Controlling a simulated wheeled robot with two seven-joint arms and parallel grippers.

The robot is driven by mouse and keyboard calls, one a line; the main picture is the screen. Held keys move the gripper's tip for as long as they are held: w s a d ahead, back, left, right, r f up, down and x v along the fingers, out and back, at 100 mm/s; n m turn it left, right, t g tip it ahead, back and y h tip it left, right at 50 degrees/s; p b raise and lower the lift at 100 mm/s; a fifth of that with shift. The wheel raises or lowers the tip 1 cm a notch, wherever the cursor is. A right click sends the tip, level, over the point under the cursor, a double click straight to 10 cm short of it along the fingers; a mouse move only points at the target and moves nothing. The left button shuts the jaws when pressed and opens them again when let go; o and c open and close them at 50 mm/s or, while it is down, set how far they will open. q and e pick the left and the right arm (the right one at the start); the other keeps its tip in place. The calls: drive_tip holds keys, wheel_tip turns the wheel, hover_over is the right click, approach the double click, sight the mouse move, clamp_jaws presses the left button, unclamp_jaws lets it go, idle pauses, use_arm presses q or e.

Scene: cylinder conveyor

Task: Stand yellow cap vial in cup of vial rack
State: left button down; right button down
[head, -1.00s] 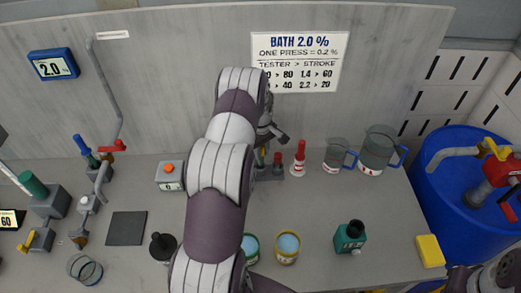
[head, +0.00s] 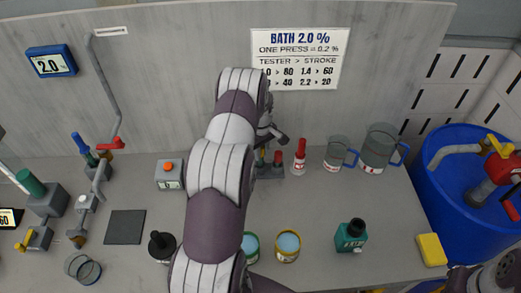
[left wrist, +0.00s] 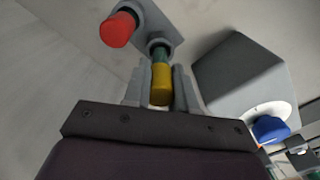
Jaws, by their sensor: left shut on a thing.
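The yellow cap vial (left wrist: 161,86) is between the fingers of my left gripper (left wrist: 160,92) in the left wrist view. Its green body points away from the gripper, and its far end meets a round cup of the grey vial rack (left wrist: 165,22). I cannot tell how deep it sits. A red cap vial (left wrist: 117,29) stands beside it in the rack. In the head view, the rack (head: 272,172) is at the back of the bench, partly hidden by my left arm. My left gripper (head: 274,133) shows there just above it.
A red-tipped white bottle (head: 300,157) and two clear jugs (head: 337,154) (head: 379,150) stand right of the rack. A grey box with an orange button (head: 168,173) is to its left. Open tins (head: 287,246) and a green bottle (head: 351,236) are nearer the front.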

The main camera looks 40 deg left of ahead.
use_arm(q)
drive_tip(key=shift+f+b, duration=1.05)
drive_tip(key=shift+f, duration=0.55)
drive_tip(key=shift+f, duration=0.1)
drive_tip(key=c, duration=0.8)
unclamp_jaws()
wheel_tip(320, 180, up, 10)
drive_tip(key=b, duration=0.3)
drive_tip(key=shift+f, duration=0.2)
wheel_tip(320, 180, up, 3)
drive_tip(key=shift+r+p, duration=0.1)
drive_tip(key=shift+p, duration=0.3)
